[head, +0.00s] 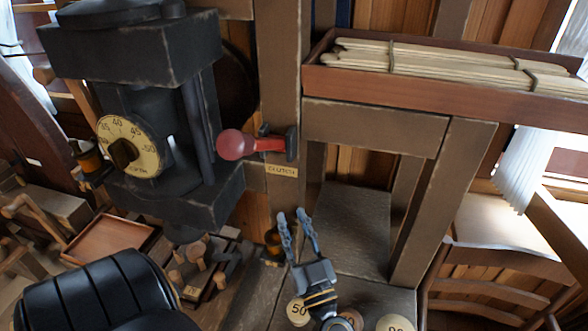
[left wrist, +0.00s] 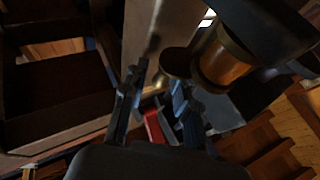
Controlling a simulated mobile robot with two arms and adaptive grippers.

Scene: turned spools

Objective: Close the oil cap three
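My left gripper (head: 291,214) is at the lower middle of the head view, fingers pointing up and spread, with nothing seen between them. A small amber oil cup (head: 273,240) stands just left of its fingers. In the left wrist view an amber cup with brass bands (left wrist: 222,60) is at the upper right, beyond the right finger. A dark round piece (left wrist: 181,62), perhaps its cap, sits beside it near the fingertips (left wrist: 160,76). Whether they touch is unclear. Another amber cup (head: 91,161) is left of the dial. I cannot read which is number three. My right gripper is not in view.
A black machine with a numbered dial (head: 128,147) stands at the left. A red-knobbed lever (head: 237,145) sticks out above my gripper. A wooden tray of bundled sticks (head: 440,65) is at the upper right. Round numbered discs (head: 299,311) lie near my wrist.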

